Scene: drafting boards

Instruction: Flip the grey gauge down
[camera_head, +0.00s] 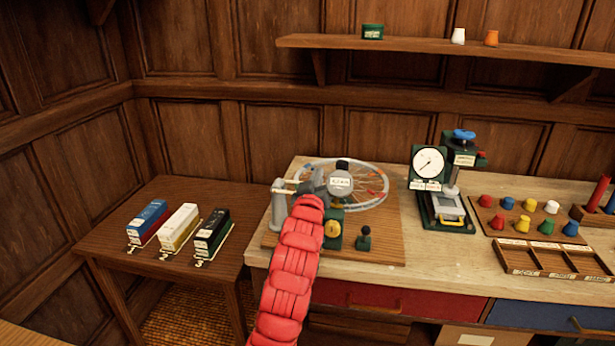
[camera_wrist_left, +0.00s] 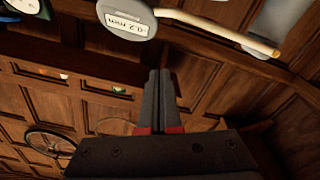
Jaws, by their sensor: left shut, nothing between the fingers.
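The grey gauge (camera_head: 341,181) is a round disc with a white label, in front of the spoked wheel (camera_head: 375,199) on the wooden board. In the left wrist view the gauge (camera_wrist_left: 127,18) shows at the top, its label reading about "-0.2 mm", and a pale-tipped rod (camera_wrist_left: 225,36) runs to the right beside it. My left gripper (camera_head: 318,180) is just left of the gauge in the head view; whether it touches is unclear there. In the left wrist view its fingertips (camera_wrist_left: 160,75) are together, empty, and apart from the gauge. My right gripper is not in view.
A grey post (camera_head: 278,207) with pale rods stands left of my gripper. A dial press (camera_head: 440,190) stands to the right. Three small boxes lie on the left table (camera_head: 150,270).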

